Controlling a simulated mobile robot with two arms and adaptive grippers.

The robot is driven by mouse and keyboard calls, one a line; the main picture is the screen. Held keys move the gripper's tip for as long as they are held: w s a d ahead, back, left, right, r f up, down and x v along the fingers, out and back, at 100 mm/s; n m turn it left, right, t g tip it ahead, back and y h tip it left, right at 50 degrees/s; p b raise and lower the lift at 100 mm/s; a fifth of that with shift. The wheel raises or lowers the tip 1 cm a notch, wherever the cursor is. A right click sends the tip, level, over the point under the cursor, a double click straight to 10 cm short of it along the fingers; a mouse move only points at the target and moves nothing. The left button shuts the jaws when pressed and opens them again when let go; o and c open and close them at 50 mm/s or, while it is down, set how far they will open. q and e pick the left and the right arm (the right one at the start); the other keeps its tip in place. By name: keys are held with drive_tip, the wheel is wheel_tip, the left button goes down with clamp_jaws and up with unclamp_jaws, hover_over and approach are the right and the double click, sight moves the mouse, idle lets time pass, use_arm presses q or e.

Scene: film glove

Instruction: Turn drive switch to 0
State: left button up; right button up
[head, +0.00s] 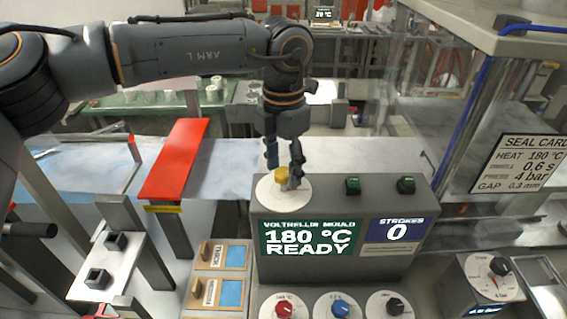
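My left gripper (283,174) points down over the grey console (335,205). Its two fingers stand apart, one on each side of a yellow knob (282,177) on a white round plate (266,193). I cannot tell whether they touch the knob. No label reading "drive" is legible. Turn knobs that show include a black knob on a white dial (498,267) on a box at the right, and red (284,309), blue (340,307) and black (394,306) knobs at the console's front. My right gripper is not in view.
A red plate (174,158) stands to the left. A clear guard (440,120) is at the right.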

use_arm(q)
drive_tip(key=c, duration=0.8)
drive_tip(key=shift+o, duration=0.2)
